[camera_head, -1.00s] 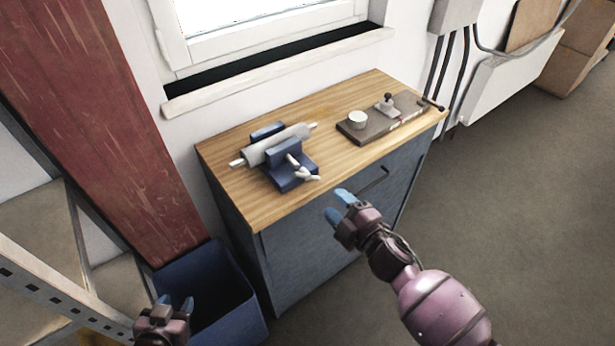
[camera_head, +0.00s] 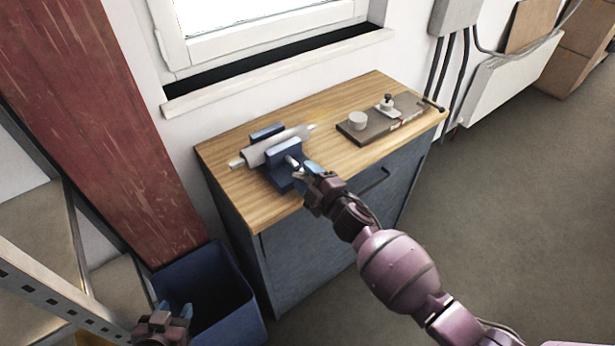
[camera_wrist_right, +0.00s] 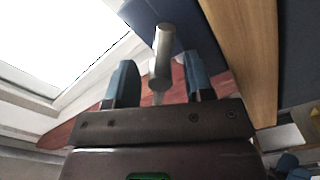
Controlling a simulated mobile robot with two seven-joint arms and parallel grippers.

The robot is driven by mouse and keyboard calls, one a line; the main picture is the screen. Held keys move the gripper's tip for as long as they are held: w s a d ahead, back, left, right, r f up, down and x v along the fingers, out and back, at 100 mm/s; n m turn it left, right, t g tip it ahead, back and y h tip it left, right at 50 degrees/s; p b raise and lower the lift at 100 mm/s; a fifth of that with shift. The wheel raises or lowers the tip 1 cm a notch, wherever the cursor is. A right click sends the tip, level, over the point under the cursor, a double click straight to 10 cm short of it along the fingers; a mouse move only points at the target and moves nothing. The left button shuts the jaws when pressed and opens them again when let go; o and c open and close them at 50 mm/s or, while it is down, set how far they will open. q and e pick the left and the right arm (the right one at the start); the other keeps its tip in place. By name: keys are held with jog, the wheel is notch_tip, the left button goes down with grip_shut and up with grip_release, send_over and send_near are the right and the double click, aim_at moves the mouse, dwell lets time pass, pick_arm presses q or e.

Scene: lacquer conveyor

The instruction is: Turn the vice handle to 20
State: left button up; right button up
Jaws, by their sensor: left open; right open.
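A blue vice (camera_head: 287,156) stands on the wooden top of a cabinet and holds a pale grey cylinder (camera_head: 268,147) lying across its jaws. My right gripper (camera_head: 306,173) is at the front of the vice, over its handle, and mostly hides the handle in the head view. In the right wrist view the pale handle (camera_wrist_right: 160,60) lies between the two blue fingertips (camera_wrist_right: 158,80), which are open with a gap on both sides. I cannot read any scale or number. My left gripper (camera_head: 172,311) is open and empty at the lower left, low beside the blue bin.
A grey plate (camera_head: 380,122) with a white round piece (camera_head: 358,121) and a small clamp (camera_head: 387,102) lies on the right of the worktop (camera_head: 330,150). A blue bin (camera_head: 250,318) stands left of the cabinet. A window is behind. The floor at right is clear.

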jog(key=c, duration=0.8)
grip_shut()
jog(key=shift+m, duration=0.4)
